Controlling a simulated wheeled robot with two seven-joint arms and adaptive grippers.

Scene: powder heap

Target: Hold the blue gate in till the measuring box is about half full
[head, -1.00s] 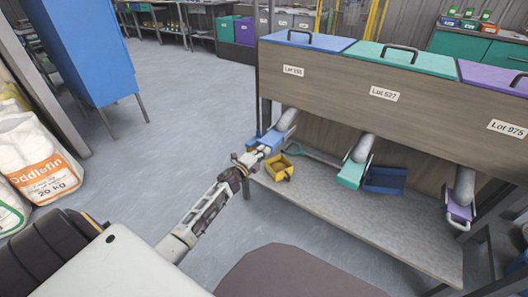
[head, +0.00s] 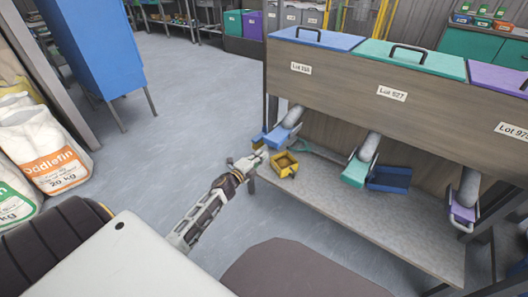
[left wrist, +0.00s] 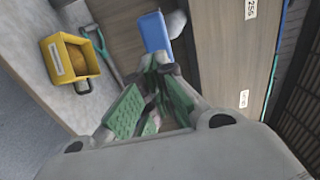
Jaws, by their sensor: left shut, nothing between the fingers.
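The blue gate (head: 277,138) is at the lower end of the left chute, under the blue-lidded bin. It also shows in the left wrist view (left wrist: 155,32), just beyond my fingertips. The yellow measuring box (head: 287,168) stands on the shelf beside the gate. In the left wrist view the box (left wrist: 62,62) has a pale label and brownish powder inside; its exact level is hard to judge. My left gripper (head: 262,154) is shut and empty, in front of the gate and left of the box, and looks apart from both. My right gripper is not in view.
A green-handled tool (head: 318,153) lies behind the box. A teal gate (head: 355,172), a dark blue tray (head: 390,179) and a purple gate (head: 462,213) are farther right. The shelf front (head: 350,215) is bare. White sacks (head: 45,150) stand at left.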

